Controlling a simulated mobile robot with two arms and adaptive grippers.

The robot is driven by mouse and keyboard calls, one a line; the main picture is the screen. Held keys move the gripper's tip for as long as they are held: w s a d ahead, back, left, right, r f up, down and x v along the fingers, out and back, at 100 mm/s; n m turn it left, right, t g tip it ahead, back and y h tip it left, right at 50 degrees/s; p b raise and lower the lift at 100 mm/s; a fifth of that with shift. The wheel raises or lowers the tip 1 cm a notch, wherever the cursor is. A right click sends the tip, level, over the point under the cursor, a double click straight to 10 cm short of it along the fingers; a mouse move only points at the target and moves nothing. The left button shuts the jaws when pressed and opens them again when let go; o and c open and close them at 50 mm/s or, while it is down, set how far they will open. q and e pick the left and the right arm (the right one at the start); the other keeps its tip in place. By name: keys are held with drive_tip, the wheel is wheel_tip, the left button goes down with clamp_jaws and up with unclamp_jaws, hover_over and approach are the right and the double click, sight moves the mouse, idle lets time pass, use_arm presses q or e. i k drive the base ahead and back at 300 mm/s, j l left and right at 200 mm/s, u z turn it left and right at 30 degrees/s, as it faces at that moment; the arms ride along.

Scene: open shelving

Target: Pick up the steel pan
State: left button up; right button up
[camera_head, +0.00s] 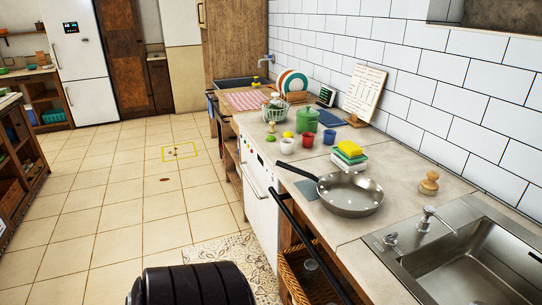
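The steel pan (350,195) lies upright on the light countertop, left of the sink. Its dark handle (298,171) points up and to the left in the picture, with its end close to the counter's front edge. The inside of the pan looks empty apart from light spots. Neither of my grippers shows in the head view, and nothing is seen touching the pan.
The sink (485,262) and its faucet (433,217) are right of the pan. A wooden brush (429,183), stacked sponges (349,154), cups (308,140) and a green pot (307,119) stand around it. A wicker basket (297,272) sits below the counter. The tiled floor at left is open.

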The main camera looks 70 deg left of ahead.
sight(347, 194)
drive_tip(key=u, duration=1.65)
